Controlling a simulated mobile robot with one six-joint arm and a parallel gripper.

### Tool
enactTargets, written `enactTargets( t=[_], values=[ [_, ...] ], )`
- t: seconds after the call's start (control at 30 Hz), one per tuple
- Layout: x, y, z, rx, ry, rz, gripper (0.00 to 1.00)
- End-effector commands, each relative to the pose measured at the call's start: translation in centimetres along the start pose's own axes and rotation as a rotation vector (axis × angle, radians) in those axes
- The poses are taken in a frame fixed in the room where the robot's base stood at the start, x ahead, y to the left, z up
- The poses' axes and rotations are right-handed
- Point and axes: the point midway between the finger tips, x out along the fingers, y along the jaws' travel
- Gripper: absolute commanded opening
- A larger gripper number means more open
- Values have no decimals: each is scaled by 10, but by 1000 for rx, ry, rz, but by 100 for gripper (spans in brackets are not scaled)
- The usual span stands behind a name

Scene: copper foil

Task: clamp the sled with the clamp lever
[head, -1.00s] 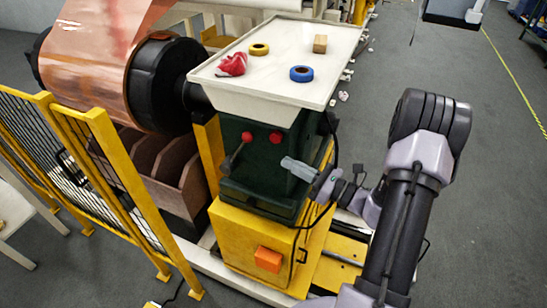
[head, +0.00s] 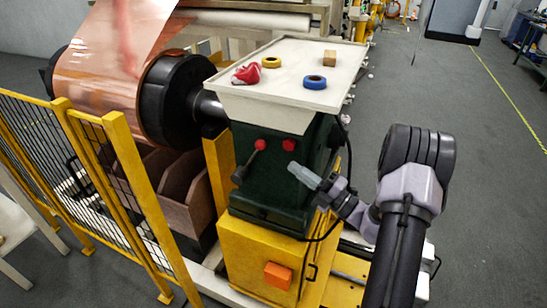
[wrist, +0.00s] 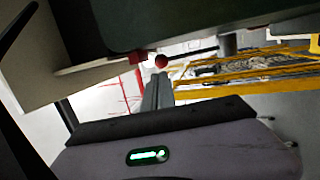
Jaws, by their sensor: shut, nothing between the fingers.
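The dark green machine housing (head: 275,185) has two red knobs on its front. A dark lever (head: 248,163) slants from beside the left knob (head: 260,144) down to the left; I take it for the clamp lever. My gripper (head: 292,167) is shut and empty, with its tips just below the right knob (head: 289,145). In the wrist view the shut fingers (wrist: 156,82) point at a round red knob (wrist: 161,62); whether they touch it I cannot tell. A second red piece (wrist: 137,57) is left of it. I cannot single out the sled.
A yellow fence (head: 125,170) and copper roll (head: 110,75) are left. Open floor (head: 490,190) is right.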

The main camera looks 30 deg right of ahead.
Motion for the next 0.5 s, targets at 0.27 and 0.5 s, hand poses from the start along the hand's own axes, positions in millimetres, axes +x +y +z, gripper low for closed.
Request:
enactTargets(
  t=[0.27, 0.5],
  values=[
    [57, -2, -1, -3, 3, 1, 0],
    [81, 0, 0, -3, 0, 1, 0]
  ],
)
